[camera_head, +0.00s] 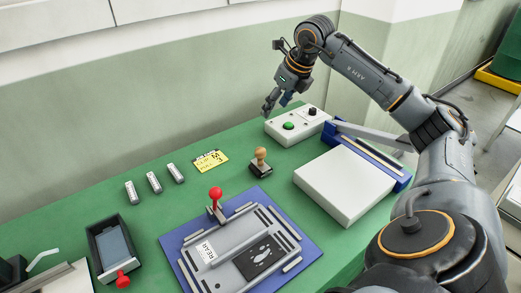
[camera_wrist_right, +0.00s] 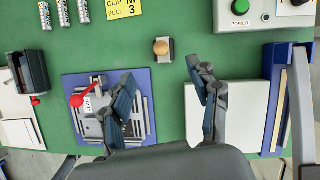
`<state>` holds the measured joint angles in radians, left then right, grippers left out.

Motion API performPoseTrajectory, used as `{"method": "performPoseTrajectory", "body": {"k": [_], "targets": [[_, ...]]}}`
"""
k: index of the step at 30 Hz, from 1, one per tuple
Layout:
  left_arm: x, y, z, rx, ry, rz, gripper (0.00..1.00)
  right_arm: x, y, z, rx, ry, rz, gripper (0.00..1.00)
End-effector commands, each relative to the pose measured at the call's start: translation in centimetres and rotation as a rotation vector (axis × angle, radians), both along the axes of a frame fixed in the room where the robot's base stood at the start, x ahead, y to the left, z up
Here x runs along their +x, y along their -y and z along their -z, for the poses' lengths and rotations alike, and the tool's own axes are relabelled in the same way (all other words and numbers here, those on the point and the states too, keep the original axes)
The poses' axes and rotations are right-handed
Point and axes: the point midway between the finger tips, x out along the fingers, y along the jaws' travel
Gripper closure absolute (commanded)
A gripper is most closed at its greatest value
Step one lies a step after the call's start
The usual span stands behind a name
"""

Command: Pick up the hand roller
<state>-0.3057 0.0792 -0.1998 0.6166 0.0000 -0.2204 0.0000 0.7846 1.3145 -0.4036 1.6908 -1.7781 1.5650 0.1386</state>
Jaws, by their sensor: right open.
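I cannot tell for sure which thing is the hand roller. A dark item with a pale bent rod (camera_head: 42,258) is partly cut off at the lower left of the head view and may be it. Close by stands a dark tray (camera_head: 97,250) with a grey-blue inside and a red knob (camera_head: 122,280) at its front; the tray also shows at the left of the wrist view (camera_wrist_right: 36,68). My right gripper (camera_head: 278,103) is raised above the back of the table, with open, empty fingers apart in the wrist view (camera_wrist_right: 162,76). My left gripper is out of view.
On the green table (camera_head: 160,225) stand a grey device with a red-knobbed lever (camera_head: 215,193), a wooden-knobbed stamp (camera_head: 261,157), a white slab (camera_head: 343,180), a control box (camera_head: 297,127), a yellow card (camera_head: 210,160) and three small cylinders (camera_head: 153,182). A wall runs behind.

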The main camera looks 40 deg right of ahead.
Motion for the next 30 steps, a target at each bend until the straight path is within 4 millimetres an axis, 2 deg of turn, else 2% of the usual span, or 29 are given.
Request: {"method": "performPoseTrajectory", "body": {"k": [1,3,9,12,17,24,30], "targets": [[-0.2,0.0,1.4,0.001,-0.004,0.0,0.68,0.0,0.0,1.4,0.001,0.0,0.0,0.39],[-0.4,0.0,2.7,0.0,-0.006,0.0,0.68,0.0,0.0,2.7,0.001,-0.001,0.0,0.39],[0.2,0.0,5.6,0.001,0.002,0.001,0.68,0.0,0.0,5.6,0.001,0.0,0.0,0.39],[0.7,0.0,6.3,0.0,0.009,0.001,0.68,0.0,0.0,6.4,0.001,0.0,0.0,0.39],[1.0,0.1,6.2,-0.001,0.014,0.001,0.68,0.6,-0.1,7.8,0.001,-0.004,-0.001,0.39],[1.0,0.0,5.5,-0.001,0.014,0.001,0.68,2.5,-0.4,12.0,0.002,-0.004,-0.001,0.39],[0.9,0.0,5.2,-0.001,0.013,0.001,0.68,3.4,-0.4,14.1,0.002,-0.002,-0.001,0.39]]}}
